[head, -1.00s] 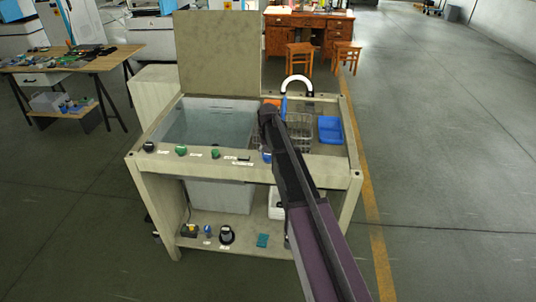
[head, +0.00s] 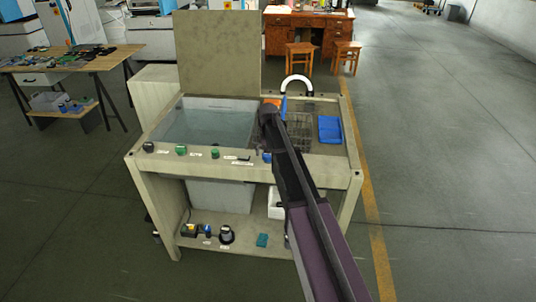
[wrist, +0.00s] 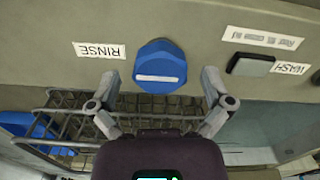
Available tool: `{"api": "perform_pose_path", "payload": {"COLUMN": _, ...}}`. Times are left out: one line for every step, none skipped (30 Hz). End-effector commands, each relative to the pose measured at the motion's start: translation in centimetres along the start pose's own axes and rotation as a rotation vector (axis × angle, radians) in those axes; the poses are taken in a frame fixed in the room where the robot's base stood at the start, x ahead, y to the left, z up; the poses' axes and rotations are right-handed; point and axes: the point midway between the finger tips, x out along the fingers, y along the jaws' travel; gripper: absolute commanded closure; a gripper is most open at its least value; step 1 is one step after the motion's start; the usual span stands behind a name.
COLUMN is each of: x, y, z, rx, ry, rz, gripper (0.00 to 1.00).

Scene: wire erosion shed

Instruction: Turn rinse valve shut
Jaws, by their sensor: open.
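The rinse valve is a blue faceted knob (wrist: 160,66) with a pale bar across its face, beside a RINSE label (wrist: 99,50) in the wrist view. In the head view the blue knob (head: 267,157) sits on the front rail of the wash station, at the left edge of my arm. My gripper (wrist: 160,78) is open and empty, with one finger on each side of the knob. The fingers appear apart from the knob, and I cannot tell the remaining distance. My fingertips are not clear in the head view.
A black switch (wrist: 250,64) with a WASH label is right of the knob in the wrist view. The wire basket (wrist: 70,125) lies close below my left finger. In the head view, a water-filled tub (head: 208,125), green knobs (head: 181,150) and a blue tray (head: 329,129) are nearby.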

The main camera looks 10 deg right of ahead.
Motion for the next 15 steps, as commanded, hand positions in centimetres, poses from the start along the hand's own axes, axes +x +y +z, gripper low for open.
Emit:
{"api": "perform_pose_path", "payload": {"x": 0.0, "y": -0.01, "z": -0.01, "rx": -0.005, "ry": 0.0, "rz": 0.0, "gripper": 0.0}}
{"api": "perform_pose_path", "payload": {"x": 0.0, "y": -0.01, "z": -0.01, "rx": -0.009, "ry": 0.0, "rz": 0.0, "gripper": 0.0}}
{"api": "perform_pose_path", "payload": {"x": 0.0, "y": -0.01, "z": -0.01, "rx": -0.017, "ry": 0.0, "rz": 0.0, "gripper": 0.0}}
{"api": "perform_pose_path", "payload": {"x": 0.0, "y": -0.01, "z": -0.01, "rx": -0.025, "ry": 0.0, "rz": 0.0, "gripper": 0.0}}
{"api": "perform_pose_path", "payload": {"x": 0.0, "y": -0.01, "z": -0.02, "rx": -0.032, "ry": 0.0, "rz": 0.0, "gripper": 0.0}}
{"api": "perform_pose_path", "payload": {"x": 0.0, "y": -0.02, "z": -0.02, "rx": -0.045, "ry": 0.0, "rz": 0.0, "gripper": 0.0}}
{"api": "perform_pose_path", "payload": {"x": 0.0, "y": -0.02, "z": -0.02, "rx": -0.057, "ry": 0.0, "rz": 0.0, "gripper": 0.0}}
{"api": "perform_pose_path", "payload": {"x": 0.0, "y": -0.02, "z": -0.02, "rx": -0.068, "ry": 0.0, "rz": 0.0, "gripper": 0.0}}
{"api": "perform_pose_path", "payload": {"x": 0.0, "y": -0.02, "z": -0.02, "rx": -0.087, "ry": 0.0, "rz": 0.0, "gripper": 0.0}}
{"api": "perform_pose_path", "payload": {"x": 0.0, "y": -0.02, "z": -0.02, "rx": -0.101, "ry": 0.0, "rz": 0.0, "gripper": 0.0}}
{"api": "perform_pose_path", "payload": {"x": 0.0, "y": -0.01, "z": -0.02, "rx": -0.118, "ry": 0.0, "rz": 0.0, "gripper": 0.0}}
{"api": "perform_pose_path", "payload": {"x": 0.0, "y": -0.01, "z": -0.02, "rx": -0.14, "ry": 0.0, "rz": 0.0, "gripper": 0.0}}
{"api": "perform_pose_path", "payload": {"x": 0.0, "y": -0.01, "z": -0.02, "rx": -0.159, "ry": 0.0, "rz": 0.0, "gripper": 0.0}}
{"api": "perform_pose_path", "payload": {"x": 0.0, "y": -0.01, "z": -0.02, "rx": -0.177, "ry": 0.0, "rz": 0.0, "gripper": 0.0}}
{"api": "perform_pose_path", "payload": {"x": 0.0, "y": -0.01, "z": -0.02, "rx": -0.203, "ry": 0.0, "rz": 0.0, "gripper": 0.0}}
